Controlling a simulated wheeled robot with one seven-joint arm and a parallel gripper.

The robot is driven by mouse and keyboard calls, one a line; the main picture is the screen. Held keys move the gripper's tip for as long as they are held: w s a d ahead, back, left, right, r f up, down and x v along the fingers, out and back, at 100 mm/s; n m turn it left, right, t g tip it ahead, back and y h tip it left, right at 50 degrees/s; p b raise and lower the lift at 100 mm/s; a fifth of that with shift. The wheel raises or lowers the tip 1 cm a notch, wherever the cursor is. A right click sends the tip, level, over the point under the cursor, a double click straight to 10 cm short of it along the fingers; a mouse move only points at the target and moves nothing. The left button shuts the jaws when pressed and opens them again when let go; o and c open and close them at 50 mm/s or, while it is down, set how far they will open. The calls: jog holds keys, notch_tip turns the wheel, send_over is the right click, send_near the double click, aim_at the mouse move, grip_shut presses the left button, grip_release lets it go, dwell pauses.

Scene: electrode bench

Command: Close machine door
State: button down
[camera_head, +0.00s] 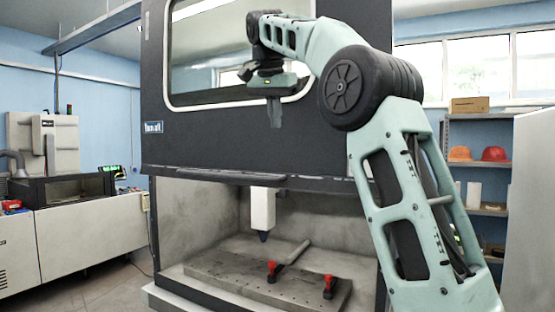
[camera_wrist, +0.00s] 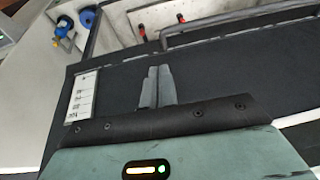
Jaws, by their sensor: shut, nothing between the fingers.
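The machine door (camera_head: 225,135) is a dark panel with a rounded window. It is raised, and the lower part of the machine's front stands open. A handle bar (camera_head: 235,179) runs along the door's bottom edge; it also shows in the wrist view (camera_wrist: 240,27). My gripper (camera_head: 275,124) is shut and empty, pointing down in front of the door's window, above the handle. In the wrist view my gripper (camera_wrist: 158,72) has its two grey fingers together over the dark door face. A gap between the fingers and the door cannot be judged.
Inside the open chamber are a white machine head (camera_head: 262,210) and a grey worktable (camera_head: 215,268) with two red clamps (camera_head: 271,270). A loose rod lies by the clamps. A shelf (camera_head: 480,160) with hard hats stands at right. Another machine (camera_head: 65,190) stands at left.

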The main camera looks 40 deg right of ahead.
send_near(280, 177)
jog(key=x, duration=0.5)
jog(key=shift+f+b, duration=0.1)
jog(key=shift+b, duration=0.2)
jog(key=shift+w+f, duration=0.15)
jog(key=shift+f, duration=0.45)
notch_tip(280, 177, down, 53)
jog(key=b, duration=3.2)
jog(key=shift+r+b, duration=0.25)
jog(key=shift+b, duration=0.15)
